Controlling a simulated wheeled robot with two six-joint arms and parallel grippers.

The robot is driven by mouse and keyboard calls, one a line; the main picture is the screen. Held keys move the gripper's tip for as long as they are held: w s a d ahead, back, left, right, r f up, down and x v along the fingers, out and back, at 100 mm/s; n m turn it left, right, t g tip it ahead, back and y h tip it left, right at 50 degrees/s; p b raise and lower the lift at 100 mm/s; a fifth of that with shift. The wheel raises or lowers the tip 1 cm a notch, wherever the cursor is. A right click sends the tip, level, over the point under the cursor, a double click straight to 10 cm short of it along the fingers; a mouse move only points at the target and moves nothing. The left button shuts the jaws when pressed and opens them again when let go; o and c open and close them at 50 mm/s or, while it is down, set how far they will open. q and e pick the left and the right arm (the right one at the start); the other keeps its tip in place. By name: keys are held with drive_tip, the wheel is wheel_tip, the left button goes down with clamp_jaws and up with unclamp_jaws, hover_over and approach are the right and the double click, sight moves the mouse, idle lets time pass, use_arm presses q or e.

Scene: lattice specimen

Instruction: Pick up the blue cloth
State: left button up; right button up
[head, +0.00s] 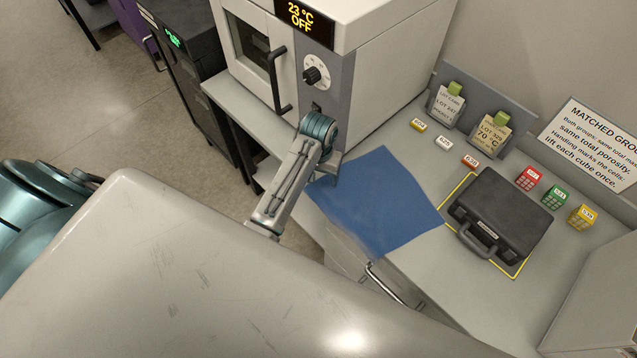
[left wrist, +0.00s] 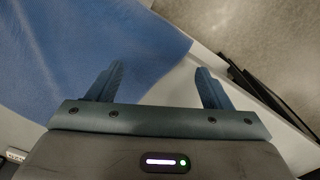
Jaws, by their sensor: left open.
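The blue cloth (head: 384,205) lies spread out on the grey bench, left of the black case and in front of the oven. Its near side reaches the bench's front edge. My left gripper (head: 326,172) is at the cloth's left corner, close to the bench edge. In the left wrist view its two fingers (left wrist: 157,75) are apart with nothing between them. The left finger is over the cloth (left wrist: 90,45) there, and the right finger is over the pale bench surface beside it. I cannot tell whether the fingers touch the cloth. My right gripper is not in view.
A black case (head: 500,222) lies in a yellow outline right of the cloth. A white oven (head: 395,50) stands behind my left gripper. Red, green and yellow cubes (head: 555,197) and small tags (head: 444,142) line the back. A metal handle (head: 392,284) sticks out below the bench edge.

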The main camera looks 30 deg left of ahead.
use_arm(q)
drive_tip(key=shift+f, duration=0.9)
drive_tip(key=shift+f, duration=0.1)
drive_tip(key=shift+c, duration=0.5)
drive_tip(key=shift+s, duration=0.1)
clamp_jaws()
